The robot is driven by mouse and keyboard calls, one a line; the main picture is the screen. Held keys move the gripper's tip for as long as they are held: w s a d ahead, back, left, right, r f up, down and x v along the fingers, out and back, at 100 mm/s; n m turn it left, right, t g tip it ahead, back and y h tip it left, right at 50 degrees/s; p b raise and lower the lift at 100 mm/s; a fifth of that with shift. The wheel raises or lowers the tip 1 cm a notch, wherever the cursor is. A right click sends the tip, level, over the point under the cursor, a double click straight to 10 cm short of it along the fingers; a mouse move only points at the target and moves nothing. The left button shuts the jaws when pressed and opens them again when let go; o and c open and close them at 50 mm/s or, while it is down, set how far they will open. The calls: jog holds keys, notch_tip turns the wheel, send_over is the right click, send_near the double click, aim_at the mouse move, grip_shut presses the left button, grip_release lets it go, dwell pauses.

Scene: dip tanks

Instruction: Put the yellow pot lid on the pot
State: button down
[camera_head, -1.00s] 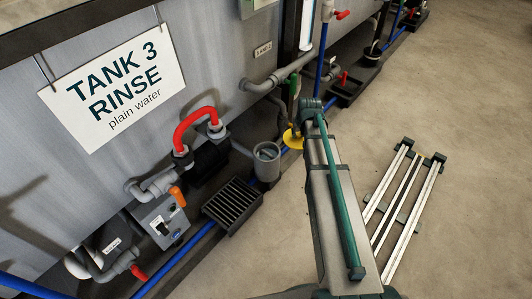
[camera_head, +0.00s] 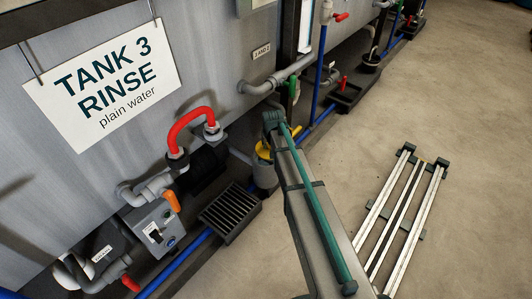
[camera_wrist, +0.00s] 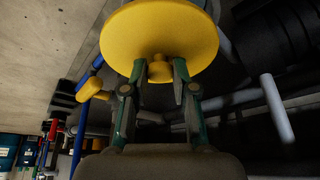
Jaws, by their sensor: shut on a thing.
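The yellow pot lid (camera_wrist: 160,32) is a round disc with a short knob. It fills the top of the wrist view. My gripper (camera_wrist: 160,72) is shut on the knob, with one finger on each side. In the head view the lid (camera_head: 263,150) shows as a small yellow patch beside my wrist, at the top of the grey pot (camera_head: 265,177). The pot is a grey cylinder at the foot of the tank. My arm and the lid hide most of its opening. I cannot tell whether the lid touches the rim.
Tank 3 (camera_head: 60,180) rises behind the pot, with a red bent pipe (camera_head: 190,125) to its left. A black grate (camera_head: 230,210) lies in front left. Blue pipe (camera_head: 185,252) runs along the floor. A slatted rack (camera_head: 405,215) lies on open floor at right.

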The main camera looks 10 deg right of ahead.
aim_at(266, 150)
jog(key=shift+w+a+f, duration=0.15)
jog(key=shift+a+f, duration=0.05)
jog(key=shift+f, duration=0.2)
jog(key=shift+w+a+f+b, duration=0.15)
jog(key=shift+a+f+b, duration=0.1)
jog(key=shift+f+b, duration=0.65)
jog(key=shift+w+a+f+b, duration=0.15)
jog(key=shift+f+b, duration=0.35)
jog(key=shift+f, duration=0.65)
jog(key=shift+f, duration=0.15)
jog(key=c, duration=0.9)
grip_release()
